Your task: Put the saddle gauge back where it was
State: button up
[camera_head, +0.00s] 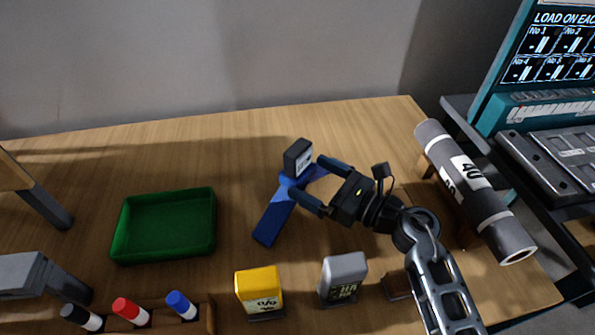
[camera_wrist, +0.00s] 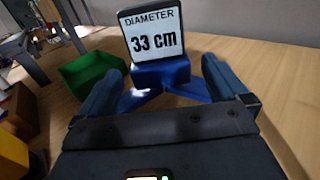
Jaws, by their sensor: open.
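The saddle gauge (camera_head: 273,217) is a blue V-shaped piece with a black display head (camera_head: 298,157), and it rests on the wooden table right of the green tray. In the wrist view its display (camera_wrist: 153,37) reads "DIAMETER 33 cm", above the blue body (camera_wrist: 162,72). My gripper (camera_head: 312,179) is open at the gauge, coming from the right. In the wrist view the fingers (camera_wrist: 162,82) stand apart, with the gauge's body between and just beyond their tips. I see no clear grip on it. Parts of the blue arms are hidden behind my gripper.
A grey roll (camera_head: 463,185) marked "40" lies along the table's right side. The green tray (camera_head: 125,240) looks empty. Yellow (camera_head: 258,287) and grey (camera_head: 344,273) blocks and several markers (camera_head: 131,311) line the front. The back of the table is clear.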

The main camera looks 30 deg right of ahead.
jog(key=b+v, duration=0.1)
jog(key=v, duration=0.5)
jog(key=shift+s, duration=0.1)
dwell(1.5)
